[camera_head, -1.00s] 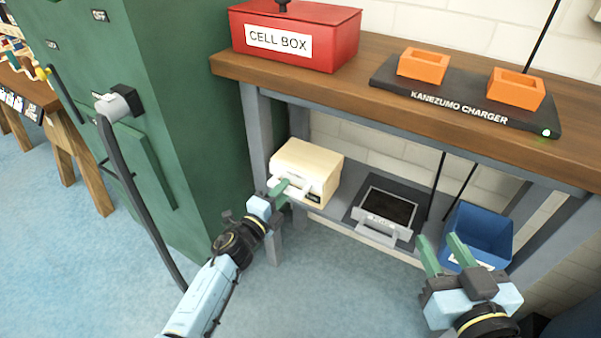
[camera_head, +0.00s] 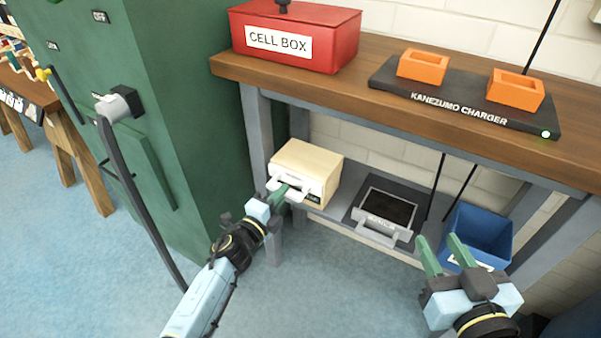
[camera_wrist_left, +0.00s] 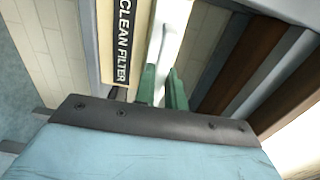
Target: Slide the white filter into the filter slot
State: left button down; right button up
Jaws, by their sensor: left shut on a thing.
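The white filter (camera_head: 293,194) shows as a white handle and edge at the front of a cream box (camera_head: 312,164) on the lower shelf. The box's label reads CLEAN FILTER in the left wrist view (camera_wrist_left: 124,45). My left gripper (camera_head: 284,190) is shut on the white filter; its green fingers clasp the white piece (camera_wrist_left: 170,60) in the left wrist view. How much of the filter is inside the box is hidden. My right gripper (camera_head: 444,252) is open and empty in front of the blue bin. I cannot identify the filter slot for certain.
A grey tray (camera_head: 377,231) with a dark panel and front handle lies right of the cream box. A blue bin (camera_head: 484,235) stands further right. The wooden tabletop (camera_head: 360,110) overhangs the shelf. The floor in front is clear.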

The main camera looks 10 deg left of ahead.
pick_arm(q)
jog(key=shift+s+a, duration=0.15)
jog(key=shift+s, duration=0.25)
jog(key=p+v, duration=0.3)
jog(key=v, duration=0.8)
jog(key=shift+s, duration=0.35)
dwell(1.2)
jog(key=shift+a+r, duration=0.1)
